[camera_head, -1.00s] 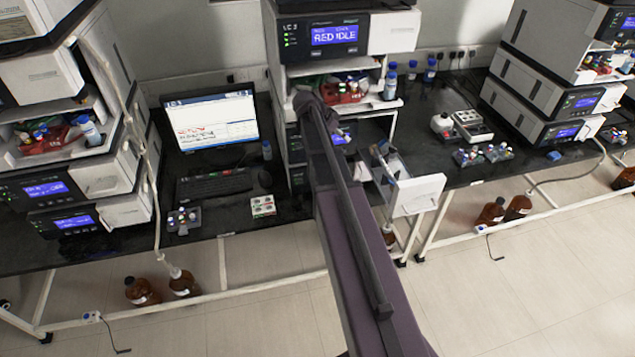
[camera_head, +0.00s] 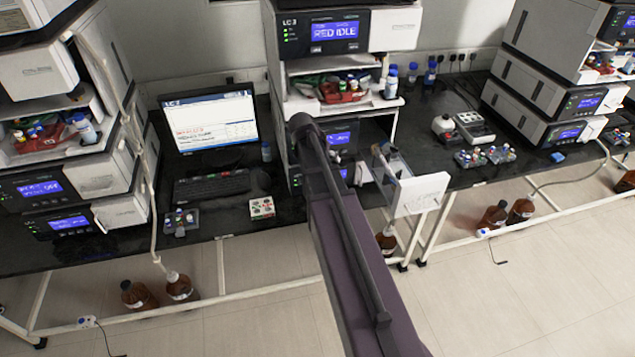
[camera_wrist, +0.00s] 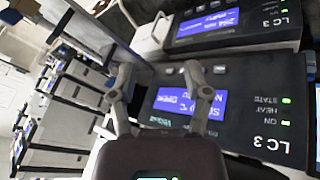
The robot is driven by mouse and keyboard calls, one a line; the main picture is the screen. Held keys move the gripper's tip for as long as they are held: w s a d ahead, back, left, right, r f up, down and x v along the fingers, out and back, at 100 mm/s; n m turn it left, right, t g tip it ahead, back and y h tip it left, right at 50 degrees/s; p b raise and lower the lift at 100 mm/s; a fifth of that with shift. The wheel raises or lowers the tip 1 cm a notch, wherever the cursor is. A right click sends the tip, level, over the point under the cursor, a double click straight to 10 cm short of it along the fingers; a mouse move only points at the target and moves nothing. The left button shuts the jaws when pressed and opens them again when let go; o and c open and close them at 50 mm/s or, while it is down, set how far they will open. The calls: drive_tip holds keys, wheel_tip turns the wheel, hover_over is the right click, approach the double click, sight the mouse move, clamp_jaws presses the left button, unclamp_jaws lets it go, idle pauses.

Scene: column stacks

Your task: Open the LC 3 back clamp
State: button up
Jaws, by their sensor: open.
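The LC 3 stack (camera_head: 336,32) stands in the middle of the head view, its upper screen lit. Its open column drawer (camera_head: 420,193) sticks out to the right of my arm, with small pale fittings inside. I cannot make out which fitting is the back clamp. My gripper is hidden behind my arm in the head view. In the wrist view my gripper (camera_wrist: 160,78) is open and empty, its fingers in front of the LC 3 front panels (camera_wrist: 245,112). The panels look tilted there, and no clamp can be made out clearly.
A monitor (camera_head: 210,122) and keyboard (camera_head: 211,187) stand left of the stack. Vial racks (camera_head: 485,157) and a small device (camera_head: 474,127) lie on the bench to the right. Other instrument stacks stand on both sides. Brown bottles (camera_head: 180,287) are under the bench.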

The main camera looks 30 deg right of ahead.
drive_tip(key=s+a+f+n+t+y+b, duration=0.1)
drive_tip(key=s+a+f+n+b, duration=0.1)
drive_tip(key=a+n, duration=0.3)
drive_tip(key=shift+s+a+f+n+y+b, duration=0.3)
drive_tip(key=shift+s+f+n, duration=0.35)
drive_tip(key=shift+f, duration=0.2)
drive_tip(key=s+a+n+y, duration=0.1)
drive_tip(key=s+a+y, duration=0.1)
drive_tip(key=s+a, duration=0.3)
drive_tip(key=s+a+f+n+g+y, duration=0.1)
drive_tip(key=s+a, duration=0.4)
drive_tip(key=a, duration=0.9)
drive_tip(key=shift+s+a+f+g+y, duration=0.15)
drive_tip(key=shift+f+g+y, duration=0.15)
drive_tip(key=shift+y, duration=0.4)
